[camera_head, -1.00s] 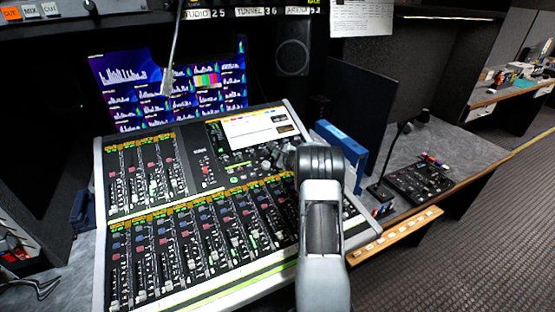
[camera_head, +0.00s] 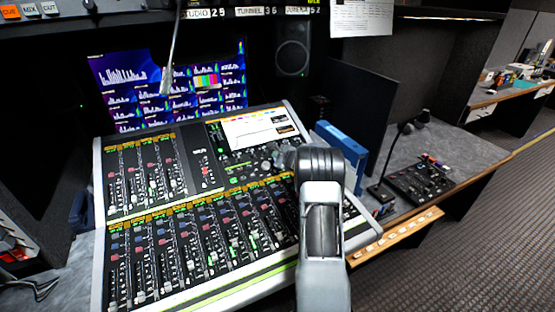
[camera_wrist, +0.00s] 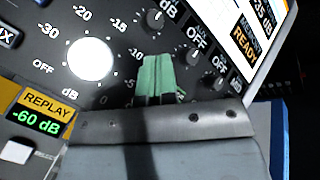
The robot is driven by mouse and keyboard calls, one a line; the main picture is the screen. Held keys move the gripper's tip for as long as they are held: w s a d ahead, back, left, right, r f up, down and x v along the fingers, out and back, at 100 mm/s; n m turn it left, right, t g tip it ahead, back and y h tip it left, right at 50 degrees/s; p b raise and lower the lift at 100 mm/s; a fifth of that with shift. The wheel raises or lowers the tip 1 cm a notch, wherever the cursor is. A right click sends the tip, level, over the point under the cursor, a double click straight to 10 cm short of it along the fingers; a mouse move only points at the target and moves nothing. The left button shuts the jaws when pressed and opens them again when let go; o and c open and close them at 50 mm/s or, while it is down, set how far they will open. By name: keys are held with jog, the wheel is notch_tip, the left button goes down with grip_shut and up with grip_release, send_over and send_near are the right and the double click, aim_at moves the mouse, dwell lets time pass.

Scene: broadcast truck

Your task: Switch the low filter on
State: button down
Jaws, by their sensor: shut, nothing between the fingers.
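The mixing console (camera_head: 190,300) stands on the desk, with rows of faders below and a knob section at its upper right. My gripper (camera_wrist: 157,62) shows in the wrist view as two green fingertips pressed together with nothing between them. The fingertips are over the dark panel, right of a white round knob (camera_wrist: 91,58) with a dB scale. Smaller knobs (camera_wrist: 193,55) marked OFF lie to their upper right. I cannot tell whether the fingertips touch the panel. No low filter label is readable. In the head view my arm covers the console's right part.
A REPLAY display (camera_wrist: 38,114) reads -60 dB at the wrist view's left. A blue binder (camera_head: 343,146) and a dark monitor (camera_head: 362,110) stand right of the console. A thin microphone stalk (camera_head: 174,50) hangs before the screens. A small control panel (camera_head: 420,183) sits farther right.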

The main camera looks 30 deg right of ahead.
jog(key=shift+s+r, duration=0.25)
jog(key=shift+r, duration=0.35)
jog(key=shift+r, duration=0.15)
jog(key=shift+s+a+r+p, duration=0.1)
jog(key=shift+s+r+p, duration=0.3)
jog(key=shift+r, duration=0.7)
jog(key=shift+s+a+r+p, duration=0.15)
jog(key=shift+s+r, duration=0.45)
jog(key=shift+r, duration=0.45)
jog(key=shift+d, duration=0.1)
